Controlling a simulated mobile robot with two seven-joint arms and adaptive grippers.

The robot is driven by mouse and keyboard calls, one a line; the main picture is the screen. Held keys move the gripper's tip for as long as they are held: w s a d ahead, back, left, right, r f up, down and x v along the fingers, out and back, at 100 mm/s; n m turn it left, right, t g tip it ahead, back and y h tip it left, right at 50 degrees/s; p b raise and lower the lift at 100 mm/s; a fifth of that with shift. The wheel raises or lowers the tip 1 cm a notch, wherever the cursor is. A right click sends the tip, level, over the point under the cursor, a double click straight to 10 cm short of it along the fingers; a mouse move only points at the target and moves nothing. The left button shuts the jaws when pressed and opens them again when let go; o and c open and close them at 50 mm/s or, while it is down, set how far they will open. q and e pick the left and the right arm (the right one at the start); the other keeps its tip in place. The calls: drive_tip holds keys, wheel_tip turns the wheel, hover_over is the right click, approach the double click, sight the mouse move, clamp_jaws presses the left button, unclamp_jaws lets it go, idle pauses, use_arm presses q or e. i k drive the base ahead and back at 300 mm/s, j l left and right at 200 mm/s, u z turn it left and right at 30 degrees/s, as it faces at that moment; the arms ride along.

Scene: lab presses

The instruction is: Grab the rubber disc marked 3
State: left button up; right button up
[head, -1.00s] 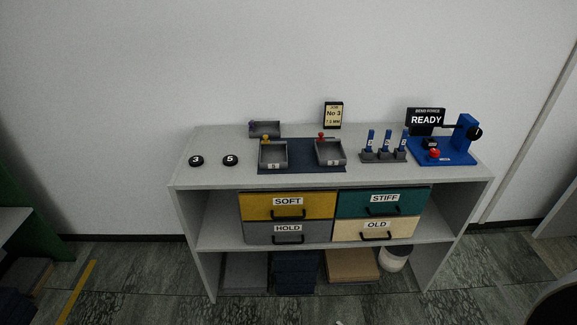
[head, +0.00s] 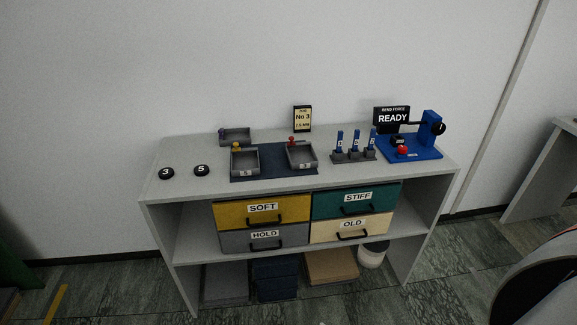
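The rubber disc marked 3 (head: 166,173) is a small black round piece with a white numeral. It lies flat at the left end of the grey bench top (head: 185,190). A similar black disc marked 5 (head: 202,170) lies just to its right, apart from it. Neither of my grippers shows in the head view.
Grey trays (head: 245,170) on a dark blue mat (head: 272,172), a stand of blue-handled tools (head: 355,154) and a blue press (head: 412,152) with a READY sign (head: 392,118) stand right of the discs. Labelled drawers (head: 262,209) sit below. The bench's front left is clear.

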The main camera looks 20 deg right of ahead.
sight(165, 173)
drive_tip(key=i+j+z, duration=0.7)
drive_tip(key=i+j, duration=0.15)
drive_tip(key=j, duration=0.25)
